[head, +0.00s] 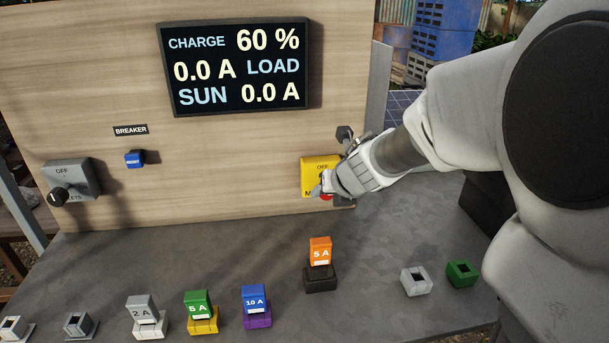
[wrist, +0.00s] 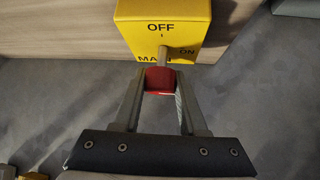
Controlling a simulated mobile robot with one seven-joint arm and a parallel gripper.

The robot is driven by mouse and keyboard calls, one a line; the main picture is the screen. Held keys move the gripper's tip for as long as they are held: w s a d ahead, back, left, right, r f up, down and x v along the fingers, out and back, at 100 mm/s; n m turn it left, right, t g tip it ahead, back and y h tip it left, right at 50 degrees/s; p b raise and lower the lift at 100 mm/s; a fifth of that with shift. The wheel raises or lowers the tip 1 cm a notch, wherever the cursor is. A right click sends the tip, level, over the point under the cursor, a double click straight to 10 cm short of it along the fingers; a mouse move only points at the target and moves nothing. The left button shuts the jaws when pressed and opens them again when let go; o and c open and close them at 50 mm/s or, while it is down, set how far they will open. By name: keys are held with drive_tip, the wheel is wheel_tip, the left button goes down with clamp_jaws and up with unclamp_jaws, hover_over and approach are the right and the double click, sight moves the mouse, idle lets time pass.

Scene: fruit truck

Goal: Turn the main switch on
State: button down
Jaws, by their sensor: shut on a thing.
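The main switch is a yellow box (head: 309,184) low on the right of the wooden panel. It also shows at the top of the wrist view (wrist: 135,14), marked OFF at its top and ON at its right. A short stem comes out of its face and ends in a red knob (wrist: 160,80). My gripper (wrist: 160,88) is shut on the red knob, one finger on each side. In the head view my gripper (head: 327,190) hides much of the box. I cannot tell the knob's exact turn angle.
The display (head: 240,67) reads charge 60 %, load 0.0 A, sun 0.0 A. A grey switch (head: 84,176) and a blue breaker button (head: 134,159) are at the panel's left.

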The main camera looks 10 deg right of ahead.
idle(0.6)
drive_tip(key=shift+c, duration=2.2)
unclamp_jaws()
drive_tip(key=p+v, duration=1)
drive_tip(key=v, duration=0.7)
drive_tip(key=shift+s, duration=0.2)
drive_tip(key=shift+d+r, duration=0.1)
drive_tip(key=shift+d, duration=0.05)
